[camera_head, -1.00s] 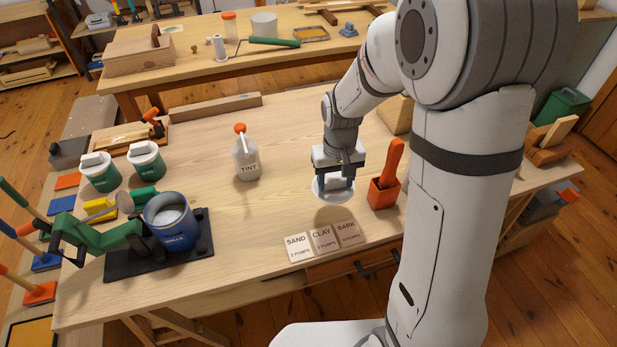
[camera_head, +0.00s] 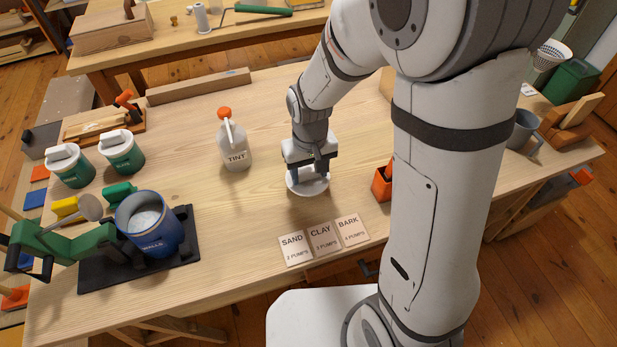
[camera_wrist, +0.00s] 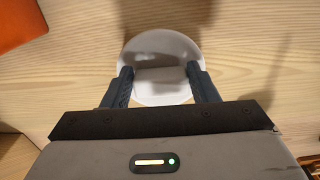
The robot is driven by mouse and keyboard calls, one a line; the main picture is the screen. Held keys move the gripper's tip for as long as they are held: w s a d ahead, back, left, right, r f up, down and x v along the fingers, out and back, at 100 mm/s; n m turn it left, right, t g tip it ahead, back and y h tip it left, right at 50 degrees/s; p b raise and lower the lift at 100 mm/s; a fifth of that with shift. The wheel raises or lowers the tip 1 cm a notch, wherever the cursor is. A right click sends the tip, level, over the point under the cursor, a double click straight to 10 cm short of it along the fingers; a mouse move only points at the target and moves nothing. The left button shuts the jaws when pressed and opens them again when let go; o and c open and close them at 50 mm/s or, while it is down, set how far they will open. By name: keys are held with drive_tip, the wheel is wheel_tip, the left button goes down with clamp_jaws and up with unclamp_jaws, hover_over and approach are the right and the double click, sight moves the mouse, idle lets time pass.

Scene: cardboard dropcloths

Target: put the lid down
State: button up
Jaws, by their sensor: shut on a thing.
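The lid is a round white disc (camera_head: 309,187) with a raised grip in its middle, low over or on the bare wood of the workbench (camera_head: 258,225). My gripper (camera_head: 307,175) points down and is shut on the lid. In the wrist view the lid (camera_wrist: 163,50) sits between my two dark fingers (camera_wrist: 160,85), one on each side of its raised grip. A shadow lies on the wood beside it. I cannot tell whether the lid touches the bench.
A tint bottle (camera_head: 235,146) stands left of my gripper. Label cards (camera_head: 320,239) lie in front, and an orange holder (camera_head: 382,184) stands to the right. A blue walls can (camera_head: 150,226) sits on a black stand at left. Two green-and-white tubs (camera_head: 122,153) (camera_head: 70,167) stand behind it.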

sight(310, 181)
drive_tip(key=shift+f, duration=1.3)
drive_tip(key=shift+f, duration=0.2)
drive_tip(key=o, duration=0.9)
drive_tip(key=shift+o, duration=0.2)
drive_tip(key=shift+r, duration=0.15)
wheel_tip(310, 181, up, 12)
drive_tip(key=p, duration=0.1)
drive_tip(key=s+d+r+m+t, duration=0.2)
drive_tip(key=s+d+r, duration=0.4)
drive_tip(key=s+d, duration=0.5)
drive_tip(key=shift+d+r+m, duration=0.25)
drive_tip(key=shift+d+m, duration=0.2)
drive_tip(key=shift+m, duration=0.15)
